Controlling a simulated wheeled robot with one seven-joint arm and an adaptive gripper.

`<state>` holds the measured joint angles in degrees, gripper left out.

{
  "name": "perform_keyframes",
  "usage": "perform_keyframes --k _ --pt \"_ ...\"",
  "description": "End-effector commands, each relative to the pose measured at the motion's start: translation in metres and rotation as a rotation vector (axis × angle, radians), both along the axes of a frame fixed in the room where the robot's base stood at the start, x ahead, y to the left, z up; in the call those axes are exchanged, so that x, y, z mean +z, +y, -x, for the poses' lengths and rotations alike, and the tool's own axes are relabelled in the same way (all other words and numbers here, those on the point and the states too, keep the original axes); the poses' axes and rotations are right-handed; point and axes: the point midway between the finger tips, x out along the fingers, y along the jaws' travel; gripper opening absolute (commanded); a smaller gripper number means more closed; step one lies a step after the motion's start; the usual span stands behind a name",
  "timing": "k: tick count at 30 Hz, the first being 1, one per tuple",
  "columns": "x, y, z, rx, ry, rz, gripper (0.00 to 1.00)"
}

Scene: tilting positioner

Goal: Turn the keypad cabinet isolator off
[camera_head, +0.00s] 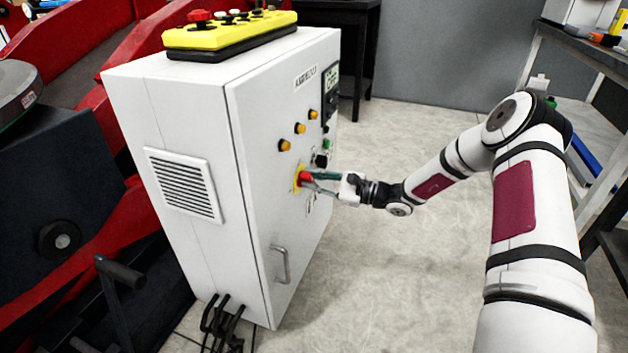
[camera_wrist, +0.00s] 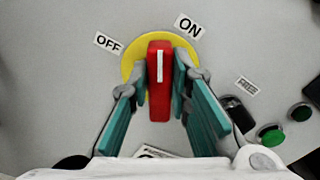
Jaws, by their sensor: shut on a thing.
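The keypad cabinet (camera_head: 255,160) is a white upright box at the picture's centre-left in the head view. Its isolator is a red handle (camera_wrist: 159,98) on a yellow disc (camera_wrist: 129,69), low among the controls on the door; the red handle also shows in the head view (camera_head: 304,177). In the wrist view the white line on the handle points up, between the OFF label (camera_wrist: 108,43) and the ON label (camera_wrist: 188,26), nearer ON. My gripper (camera_wrist: 160,85) is shut on the red handle, with one teal-padded finger on each side.
Several amber lamps (camera_head: 299,128) and a display (camera_head: 331,85) sit above the isolator. Green buttons (camera_wrist: 270,135) and a black switch (camera_wrist: 238,114) lie close to the right finger in the wrist view. A yellow control box (camera_head: 228,34) rests on top. A door handle (camera_head: 281,264) is below.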

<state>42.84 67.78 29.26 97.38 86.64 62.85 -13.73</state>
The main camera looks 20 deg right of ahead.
Motion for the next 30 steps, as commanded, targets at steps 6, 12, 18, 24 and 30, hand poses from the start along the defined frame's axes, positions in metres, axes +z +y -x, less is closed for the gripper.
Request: perform_keyframes --k 6,12,18,24,30 --pt "-0.0023 0.001 0.0019 0.0 -0.164 0.119 0.0" --pt "-0.0044 0.0021 0.0032 0.0 -0.317 0.23 0.0" --pt "-0.007 0.0027 0.004 0.0 -0.47 0.343 0.0" --pt "-0.0093 0.003 0.0048 -0.001 -0.612 0.446 0.0" --pt "-0.0109 0.0032 0.0052 0.0 -0.724 0.528 0.0"
